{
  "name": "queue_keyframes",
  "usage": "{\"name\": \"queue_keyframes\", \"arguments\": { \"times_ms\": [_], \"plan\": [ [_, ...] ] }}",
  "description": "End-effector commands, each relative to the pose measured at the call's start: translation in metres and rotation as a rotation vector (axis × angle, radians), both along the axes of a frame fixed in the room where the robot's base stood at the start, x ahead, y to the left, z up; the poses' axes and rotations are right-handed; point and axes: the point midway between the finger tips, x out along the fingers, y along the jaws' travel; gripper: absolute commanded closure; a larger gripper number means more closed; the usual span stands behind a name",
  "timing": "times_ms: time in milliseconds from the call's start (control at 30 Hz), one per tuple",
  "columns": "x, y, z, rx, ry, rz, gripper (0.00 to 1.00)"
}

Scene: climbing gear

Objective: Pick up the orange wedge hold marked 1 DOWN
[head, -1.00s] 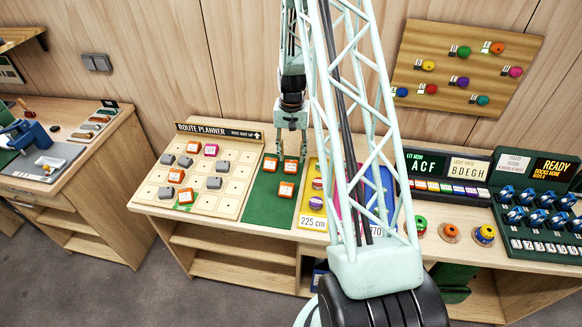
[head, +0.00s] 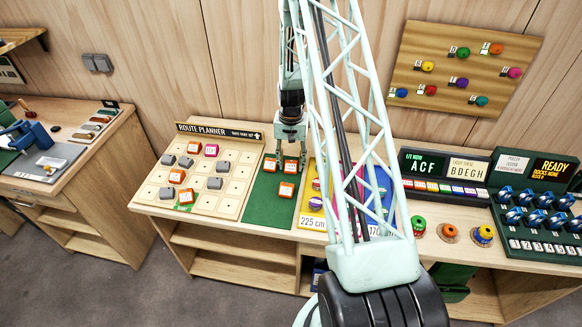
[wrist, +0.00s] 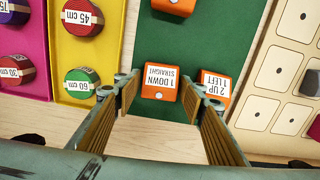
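The orange wedge hold marked 1 DOWN STRAIGHT (wrist: 159,82) lies on the green mat (head: 262,208), its label upside down in the wrist view. In the head view it is the back right orange hold (head: 290,164). My gripper (head: 290,144) is just above and behind it. In the wrist view my gripper (wrist: 160,92) is open, with one ribbed finger on each side of the hold and nothing held. The right fingertip is in the narrow space by the orange hold marked 2 UP 1 LEFT (wrist: 214,88).
Another orange hold (head: 286,190) lies nearer the front of the mat. The route planner board (head: 235,170) with grey, orange and pink pieces is on the left. A yellow tray (wrist: 110,45) with round holds is on the mat's other side. The mat's front is clear.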

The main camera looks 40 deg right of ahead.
Motion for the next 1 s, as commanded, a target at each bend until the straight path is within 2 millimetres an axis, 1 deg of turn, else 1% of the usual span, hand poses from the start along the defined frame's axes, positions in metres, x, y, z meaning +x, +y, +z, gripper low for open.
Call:
{"name": "queue_keyframes", "arguments": {
  "times_ms": [567,600,800,1000],
  "plan": [
    [0.0001,-0.0001,-0.0011,0.000,0.000,0.000,0.62],
    [0.0001,-0.0002,-0.0010,0.000,0.000,0.000,0.63],
    [0.0001,-0.0002,-0.0010,0.000,0.000,0.000,0.80],
    [0.0001,-0.0002,-0.0010,0.000,0.000,0.000,0.80]
  ]
}}
